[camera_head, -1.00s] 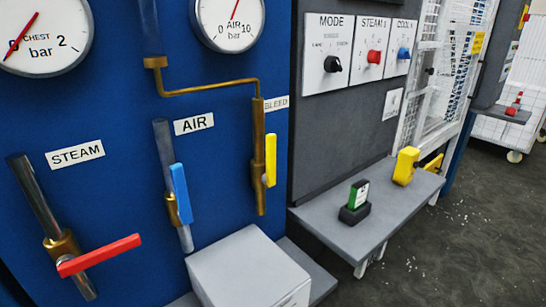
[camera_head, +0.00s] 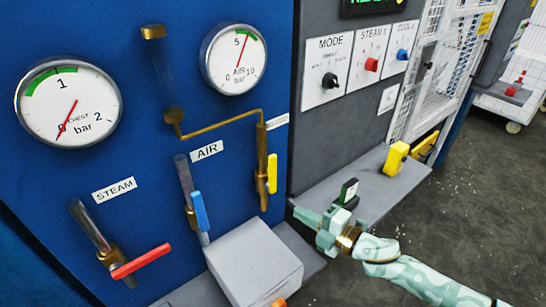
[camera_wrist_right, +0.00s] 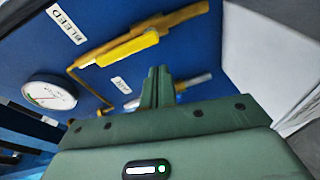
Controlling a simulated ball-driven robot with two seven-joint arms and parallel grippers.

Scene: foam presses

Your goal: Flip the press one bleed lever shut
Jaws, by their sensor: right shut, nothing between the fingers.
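The yellow bleed lever (camera_head: 272,173) is upright, in line with its brass pipe (camera_head: 262,160), on the blue panel below the BLEED label (camera_head: 278,121). The wrist view shows the yellow lever (camera_wrist_right: 130,48) lying along its pipe beyond the fingers. My right gripper (camera_head: 303,214) is pale green, shut and empty, in front of the panel, lower and to the right of the lever in the head view. Its closed fingers (camera_wrist_right: 157,75) appear apart from the lever. My left gripper is not in view.
The blue air lever (camera_head: 201,211) and red steam lever (camera_head: 141,262) are left of the bleed lever. A grey box (camera_head: 253,262) juts out below. A grey shelf (camera_head: 375,192) at right holds a green-and-black item (camera_head: 347,192) and a yellow item (camera_head: 396,158).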

